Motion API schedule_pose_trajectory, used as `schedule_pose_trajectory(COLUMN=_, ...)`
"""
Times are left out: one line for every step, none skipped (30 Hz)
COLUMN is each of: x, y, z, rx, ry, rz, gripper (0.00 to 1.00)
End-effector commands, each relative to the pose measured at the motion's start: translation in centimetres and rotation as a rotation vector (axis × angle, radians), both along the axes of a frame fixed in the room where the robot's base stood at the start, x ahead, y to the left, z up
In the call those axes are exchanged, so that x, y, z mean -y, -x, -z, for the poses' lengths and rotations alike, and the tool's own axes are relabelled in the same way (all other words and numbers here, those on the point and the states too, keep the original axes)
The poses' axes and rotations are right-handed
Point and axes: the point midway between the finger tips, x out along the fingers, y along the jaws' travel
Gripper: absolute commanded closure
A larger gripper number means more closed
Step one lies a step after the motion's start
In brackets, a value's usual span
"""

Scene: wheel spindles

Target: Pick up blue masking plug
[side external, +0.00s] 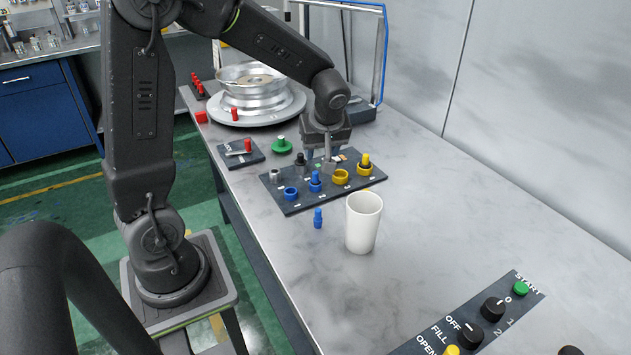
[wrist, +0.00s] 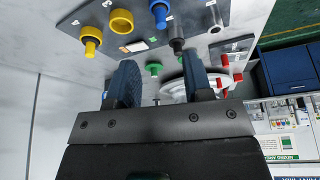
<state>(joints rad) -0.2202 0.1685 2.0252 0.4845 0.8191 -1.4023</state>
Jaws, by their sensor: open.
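One blue plug (side external: 318,218) stands upright on the table, just in front of a dark board (side external: 290,208). Another blue plug (side external: 315,178) sits in a blue ring on that board and shows at the top of the wrist view (wrist: 160,14). I cannot tell which of the two is the masking plug. My gripper (side external: 319,158) is over the back part of the board, behind both blue plugs.
The board also bears an empty blue ring (side external: 291,193), yellow rings, a yellow plug (side external: 366,160) and grey parts. A white cup (side external: 364,222) stands right of the loose plug. A metal wheel (side external: 250,90) and a green knob (side external: 281,145) are behind. The table's front right is largely clear before the control panel (side external: 470,325).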

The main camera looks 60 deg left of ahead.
Motion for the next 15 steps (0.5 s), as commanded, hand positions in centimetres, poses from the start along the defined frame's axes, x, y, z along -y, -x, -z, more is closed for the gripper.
schedule_pose_trajectory(x=-0.5, y=0.0, z=1.1, rx=-0.007, ry=0.001, rz=-0.002, gripper=0.54)
schedule_pose_trajectory(x=-0.7, y=-0.1, z=1.7, rx=-0.006, ry=0.001, rz=-0.002, gripper=0.54)
schedule_pose_trajectory(x=-0.9, y=-0.1, z=2.4, rx=-0.006, ry=0.001, rz=-0.002, gripper=0.54)
schedule_pose_trajectory(x=-1.1, y=-0.2, z=2.9, rx=-0.006, ry=0.002, rz=-0.001, gripper=0.54)
schedule_pose_trajectory(x=-1.3, y=-0.2, z=3.4, rx=-0.006, ry=0.002, rz=-0.001, gripper=0.54)
schedule_pose_trajectory(x=-1.6, y=-0.3, z=3.9, rx=-0.005, ry=0.002, rz=-0.001, gripper=0.54)
schedule_pose_trajectory(x=-1.7, y=-0.4, z=4.3, rx=-0.004, ry=0.001, rz=-0.001, gripper=0.54)
schedule_pose_trajectory(x=-1.8, y=-0.4, z=4.6, rx=-0.004, ry=0.001, rz=-0.001, gripper=0.54)
schedule_pose_trajectory(x=-2.0, y=-0.5, z=4.9, rx=-0.003, ry=0.001, rz=0.0, gripper=0.54)
schedule_pose_trajectory(x=-2.0, y=-0.5, z=5.1, rx=-0.002, ry=0.001, rz=0.001, gripper=0.54)
schedule_pose_trajectory(x=-2.1, y=-0.5, z=5.2, rx=-0.002, ry=0.001, rz=0.001, gripper=0.54)
schedule_pose_trajectory(x=-2.2, y=-0.5, z=5.4, rx=-0.002, ry=0.002, rz=0.001, gripper=0.54)
schedule_pose_trajectory(x=-2.2, y=-0.5, z=5.5, rx=-0.002, ry=0.002, rz=0.001, gripper=0.54)
schedule_pose_trajectory(x=-2.3, y=-0.6, z=5.7, rx=-0.002, ry=0.002, rz=0.001, gripper=0.54)
schedule_pose_trajectory(x=-2.5, y=-0.6, z=6.1, rx=-0.003, ry=0.002, rz=0.001, gripper=0.54)
